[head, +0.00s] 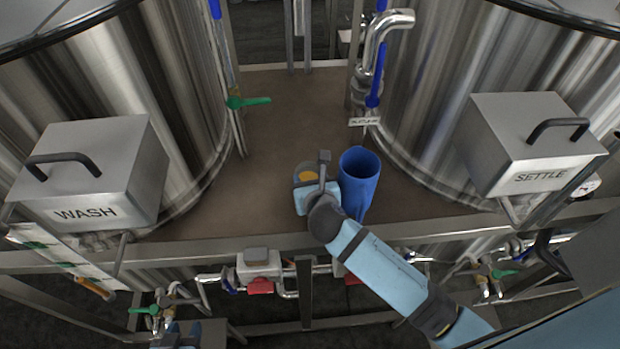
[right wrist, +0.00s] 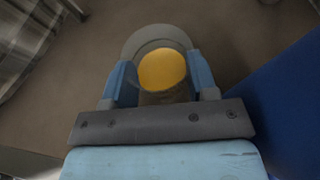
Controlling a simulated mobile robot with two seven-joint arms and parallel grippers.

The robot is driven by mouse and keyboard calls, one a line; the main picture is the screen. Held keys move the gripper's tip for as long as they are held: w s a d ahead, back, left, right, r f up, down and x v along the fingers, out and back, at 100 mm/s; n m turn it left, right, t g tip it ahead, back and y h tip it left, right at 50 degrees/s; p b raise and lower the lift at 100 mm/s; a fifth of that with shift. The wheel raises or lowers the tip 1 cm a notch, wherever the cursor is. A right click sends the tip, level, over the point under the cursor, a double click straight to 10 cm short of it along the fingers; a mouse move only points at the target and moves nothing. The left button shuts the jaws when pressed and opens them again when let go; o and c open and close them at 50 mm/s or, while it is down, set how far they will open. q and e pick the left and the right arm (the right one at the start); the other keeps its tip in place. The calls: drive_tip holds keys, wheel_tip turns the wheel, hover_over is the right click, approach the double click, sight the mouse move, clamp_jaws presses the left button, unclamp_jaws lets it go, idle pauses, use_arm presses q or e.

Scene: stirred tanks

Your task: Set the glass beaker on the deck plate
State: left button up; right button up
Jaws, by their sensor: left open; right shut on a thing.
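The glass beaker (head: 303,173) with yellow contents is between the fingers of my right gripper (head: 316,192), just left of a blue container. In the right wrist view the beaker (right wrist: 160,40) is seen from above, with a blue finger of my right gripper (right wrist: 161,85) on each side of it. It is over the brown deck plate (head: 270,130) between the two tanks. I cannot tell whether its base touches the plate.
The tall blue open container (head: 361,178) stands close right of the beaker; it also fills the right of the wrist view (right wrist: 290,110). Steel tanks with WASH (head: 95,175) and SETTLE (head: 535,145) boxes flank the plate. The plate is clear behind and left of the beaker.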

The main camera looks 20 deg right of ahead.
drive_tip(key=o, duration=0.9)
use_arm(q)
drive_tip(key=shift+w+r, duration=0.1)
drive_tip(key=shift+r, duration=0.15)
use_arm(e)
drive_tip(key=shift+o, duration=0.7)
drive_tip(key=shift+r, duration=0.1)
drive_tip(key=b+v, duration=0.1)
drive_tip(key=v, duration=1)
drive_tip(key=shift+b, duration=0.35)
use_arm(q)
drive_tip(key=shift+w+f+m, duration=0.15)
drive_tip(key=shift+f+m, duration=0.15)
drive_tip(key=shift+f, duration=0.2)
use_arm(e)
drive_tip(key=shift+s+r, duration=0.2)
drive_tip(key=shift+s, duration=0.25)
